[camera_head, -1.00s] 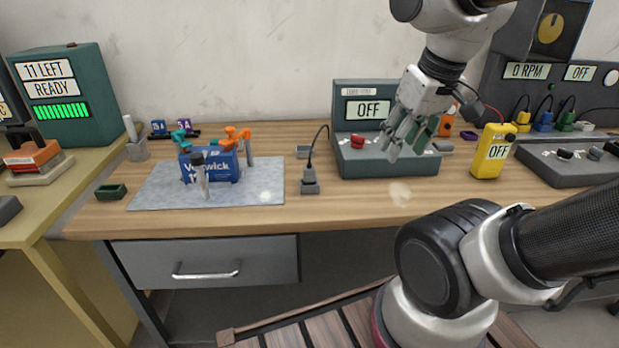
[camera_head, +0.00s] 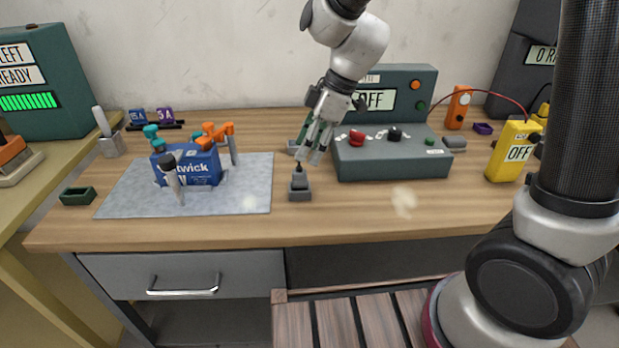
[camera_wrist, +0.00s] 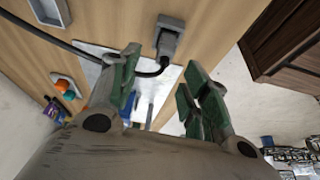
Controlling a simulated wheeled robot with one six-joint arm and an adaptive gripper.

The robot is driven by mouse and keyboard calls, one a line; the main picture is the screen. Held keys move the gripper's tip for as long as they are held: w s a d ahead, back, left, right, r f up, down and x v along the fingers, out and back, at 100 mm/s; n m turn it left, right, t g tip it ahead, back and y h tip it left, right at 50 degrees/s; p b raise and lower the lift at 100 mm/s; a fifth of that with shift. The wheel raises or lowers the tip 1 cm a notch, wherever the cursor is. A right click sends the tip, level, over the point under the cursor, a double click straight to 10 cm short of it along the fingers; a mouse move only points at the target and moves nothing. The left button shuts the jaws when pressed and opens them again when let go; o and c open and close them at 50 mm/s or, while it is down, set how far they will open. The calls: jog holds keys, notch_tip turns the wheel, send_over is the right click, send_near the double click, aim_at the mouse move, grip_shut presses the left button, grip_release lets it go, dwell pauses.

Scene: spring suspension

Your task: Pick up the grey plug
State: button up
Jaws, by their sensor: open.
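The grey plug (camera_head: 299,181) stands upright on the wooden bench, right of the light grey mat, with a darker block at its base. In the wrist view the plug (camera_wrist: 167,42) is at the top centre, and a black cable (camera_wrist: 150,72) curls from it to the left. My gripper (camera_head: 309,157) is open and empty, tilted, just above and slightly right of the plug in the head view. In the wrist view its green-padded fingers (camera_wrist: 161,66) are apart, with the plug beyond the gap between their tips. Contact is not visible.
A small grey tray (camera_wrist: 50,10) lies near the plug. The green control box (camera_head: 395,165) stands close on the right. A blue box (camera_head: 200,172) and tools are on the mat (camera_head: 240,195). The bench front (camera_head: 350,215) is clear.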

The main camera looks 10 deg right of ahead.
aim_at(299, 171)
jog(key=x, duration=0.7)
jog(key=shift+s+f, duration=0.3)
jog(key=shift+f, duration=0.2)
grip_shut()
